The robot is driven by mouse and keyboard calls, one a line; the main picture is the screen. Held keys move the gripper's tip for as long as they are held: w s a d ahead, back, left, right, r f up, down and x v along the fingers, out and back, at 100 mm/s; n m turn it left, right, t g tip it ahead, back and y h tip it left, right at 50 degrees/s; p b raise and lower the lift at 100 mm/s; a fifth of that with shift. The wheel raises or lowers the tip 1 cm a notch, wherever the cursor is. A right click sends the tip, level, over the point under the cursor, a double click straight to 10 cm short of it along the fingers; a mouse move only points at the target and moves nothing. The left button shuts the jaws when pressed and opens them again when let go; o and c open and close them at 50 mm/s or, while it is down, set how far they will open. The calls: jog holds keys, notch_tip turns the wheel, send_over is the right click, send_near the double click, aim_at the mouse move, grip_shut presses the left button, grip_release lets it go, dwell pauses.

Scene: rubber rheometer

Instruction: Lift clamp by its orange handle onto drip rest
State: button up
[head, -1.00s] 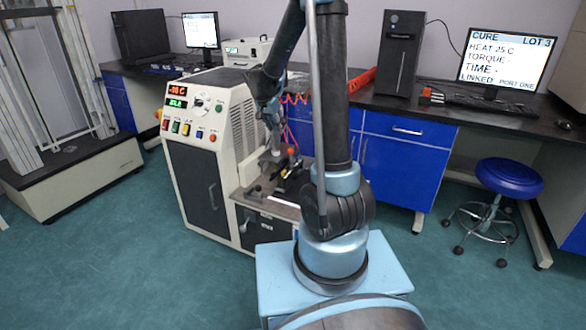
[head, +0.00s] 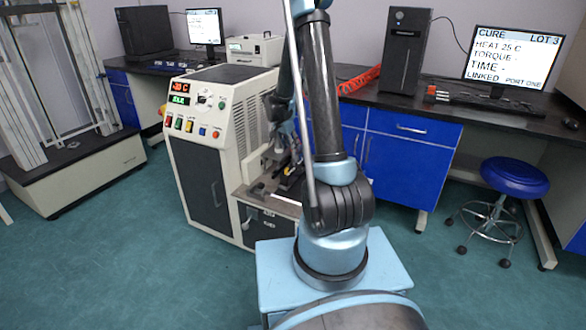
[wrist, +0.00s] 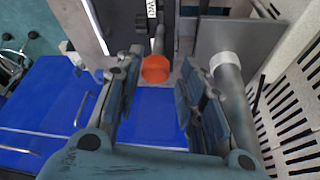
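In the wrist view, my gripper (wrist: 160,62) is open, with one finger pad on each side of the clamp's orange handle (wrist: 155,69). The handle's round orange end lies between the fingertips, with gaps on both sides. The dark clamp stem (wrist: 159,40) runs up from the handle. In the head view, my gripper is over the rheometer's (head: 212,135) front work area and is largely hidden behind my arm. The clamp there is a small dark shape, mostly covered. I cannot make out the drip rest with certainty.
A grey cylinder with a pale cap (wrist: 228,85) stands close beside the right finger. The slotted white rheometer casing (wrist: 290,110) is farther right. Blue cabinets (head: 408,150) and a dark bench lie behind. A blue stool (head: 514,177) stands at right, with open floor around.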

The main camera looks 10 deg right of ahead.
send_over(296, 164)
jog(key=shift+w+f, duration=0.1)
jog(key=shift+f, duration=3.55)
grip_shut()
